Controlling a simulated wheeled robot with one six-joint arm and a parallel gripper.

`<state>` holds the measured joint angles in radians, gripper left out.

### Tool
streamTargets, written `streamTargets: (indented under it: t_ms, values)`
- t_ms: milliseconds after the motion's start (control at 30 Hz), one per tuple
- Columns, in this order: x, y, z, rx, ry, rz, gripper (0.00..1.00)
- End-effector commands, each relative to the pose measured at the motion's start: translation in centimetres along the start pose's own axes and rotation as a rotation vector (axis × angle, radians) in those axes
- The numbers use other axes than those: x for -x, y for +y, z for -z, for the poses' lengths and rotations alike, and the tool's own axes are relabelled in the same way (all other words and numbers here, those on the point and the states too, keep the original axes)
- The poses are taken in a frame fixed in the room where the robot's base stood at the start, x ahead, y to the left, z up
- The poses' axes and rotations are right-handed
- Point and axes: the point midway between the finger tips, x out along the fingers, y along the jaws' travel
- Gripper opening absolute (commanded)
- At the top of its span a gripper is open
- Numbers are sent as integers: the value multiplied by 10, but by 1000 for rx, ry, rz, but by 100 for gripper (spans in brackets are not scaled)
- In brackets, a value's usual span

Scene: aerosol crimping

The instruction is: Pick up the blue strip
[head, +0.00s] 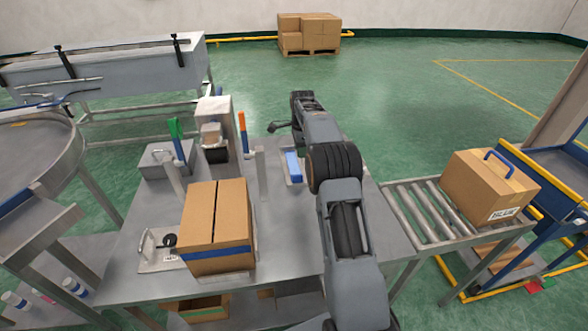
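Several blue pieces show in the head view, and I cannot tell for certain which is the blue strip. A short blue block (293,167) lies on a pale base on the metal table, just left of my arm. A flat blue band (217,253) runs across the front of the brown carton (213,217) on the table. A blue strap (499,158) arches over the carton (488,186) on the roller conveyor. My arm reaches away over the table; my gripper (278,127) is at its far end, small and dark, beyond the blue block. Its fingers are not clear.
The metal table (125,277) also bears a grey box with a green-topped lever (176,138), an orange-topped post (243,133) and a small clamp plate (160,250). A roller conveyor (428,212) adjoins at right. Table room between the carton and my arm is bare.

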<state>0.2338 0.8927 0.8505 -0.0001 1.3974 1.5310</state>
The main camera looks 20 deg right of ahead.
Motion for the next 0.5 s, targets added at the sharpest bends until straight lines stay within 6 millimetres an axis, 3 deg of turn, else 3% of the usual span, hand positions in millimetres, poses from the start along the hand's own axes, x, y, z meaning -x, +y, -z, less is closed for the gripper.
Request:
streamTargets:
  t_ms: [300,500]
  values:
    - [-57,0,0,-8,0,-4,35]
    - [-75,0,0,-7,0,-2,35]
